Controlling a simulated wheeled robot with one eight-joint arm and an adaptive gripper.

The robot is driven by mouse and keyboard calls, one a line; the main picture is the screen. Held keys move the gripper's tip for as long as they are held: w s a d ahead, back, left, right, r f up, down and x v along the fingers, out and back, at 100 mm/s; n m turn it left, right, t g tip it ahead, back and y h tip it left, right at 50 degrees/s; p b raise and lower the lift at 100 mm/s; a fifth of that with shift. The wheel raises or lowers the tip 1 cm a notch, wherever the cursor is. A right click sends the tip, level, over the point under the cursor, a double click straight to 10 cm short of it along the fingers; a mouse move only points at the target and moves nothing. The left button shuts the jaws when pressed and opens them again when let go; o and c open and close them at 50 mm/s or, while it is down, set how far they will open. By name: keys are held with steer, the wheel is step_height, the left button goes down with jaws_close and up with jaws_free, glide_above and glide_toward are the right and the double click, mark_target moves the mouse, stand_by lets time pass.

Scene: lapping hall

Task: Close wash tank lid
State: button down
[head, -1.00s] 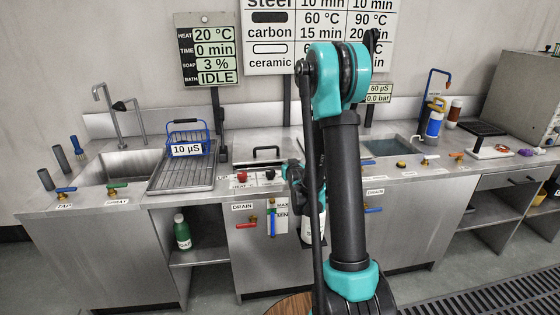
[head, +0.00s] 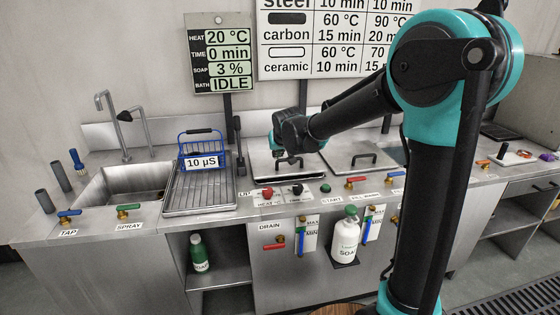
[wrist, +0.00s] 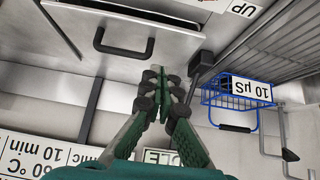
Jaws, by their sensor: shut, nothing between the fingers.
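The wash tank lid (head: 262,161) is a steel plate with a black bar handle, left of centre on the counter behind the heat knobs. It looks flat or nearly flat; I cannot tell whether it is fully seated. In the wrist view the lid (wrist: 160,64) and its handle (wrist: 122,50) show ahead of my fingers. My gripper (head: 284,155) is over the lid close to the handle, and its fingers look shut and empty in the wrist view (wrist: 160,76). Contact with the lid cannot be made out.
A second steel lid (head: 345,151) with a black handle lies to the right. A drying rack (head: 201,190) with a blue basket (head: 202,147) stands left, beside the sink (head: 130,181). Red, black and green knobs line the front. A soap bottle (head: 345,240) hangs below. A black post stands behind.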

glide_above(275, 185)
step_height(275, 185, down, 6)
step_height(275, 185, down, 4)
steer(key=shift+w+r, duration=0.15)
steer(key=shift+r, duration=0.05)
steer(key=shift+f, duration=0.6)
steer(key=shift+s+f, duration=0.15)
steer(key=shift+f, duration=0.65)
steer(key=shift+s+f, duration=0.15)
steer(key=shift+f, duration=0.6)
